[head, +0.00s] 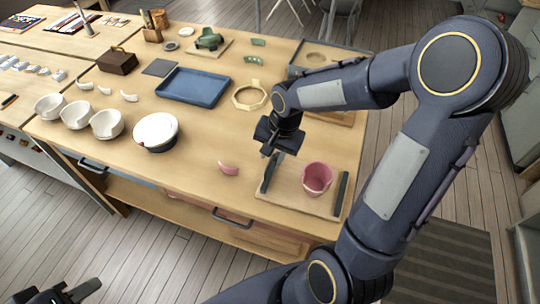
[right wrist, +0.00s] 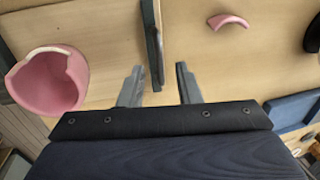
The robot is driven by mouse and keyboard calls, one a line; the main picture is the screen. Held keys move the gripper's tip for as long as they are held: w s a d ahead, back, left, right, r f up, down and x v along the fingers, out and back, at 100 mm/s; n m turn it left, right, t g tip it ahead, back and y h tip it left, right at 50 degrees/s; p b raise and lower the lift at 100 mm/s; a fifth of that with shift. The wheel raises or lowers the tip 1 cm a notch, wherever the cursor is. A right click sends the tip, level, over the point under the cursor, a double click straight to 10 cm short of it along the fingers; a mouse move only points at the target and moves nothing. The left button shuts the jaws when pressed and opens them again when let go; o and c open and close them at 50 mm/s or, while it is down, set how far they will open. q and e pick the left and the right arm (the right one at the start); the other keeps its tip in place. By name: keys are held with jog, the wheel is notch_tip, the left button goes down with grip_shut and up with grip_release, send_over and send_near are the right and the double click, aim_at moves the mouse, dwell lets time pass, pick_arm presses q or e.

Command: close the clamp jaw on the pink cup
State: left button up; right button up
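The pink cup (head: 317,178) stands upright on a wooden clamp board (head: 294,199). In the right wrist view the cup (right wrist: 52,80) is at the left, with a pale broken edge at its rim. One dark clamp jaw (head: 269,174) stands left of the cup with a clear gap; another dark bar (head: 342,193) stands to its right. My right gripper (head: 270,154) is open above the left jaw. In the right wrist view, the jaw (right wrist: 153,45) reaches between the two spread fingers, with room on both sides. My left gripper (head: 80,292) is far from the clamp, partly cut off.
A pink shard (head: 228,168) lies left of the clamp board. White bowls (head: 107,124), a round white-topped piece (head: 155,130), a blue tray (head: 194,87) and an octagonal wooden frame (head: 250,95) are further off. The table's front edge is close to the board.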

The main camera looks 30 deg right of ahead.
jog(key=shift+w+a+f, duration=0.1)
jog(key=shift+f, duration=0.9)
jog(key=shift+c, duration=0.4)
grip_shut()
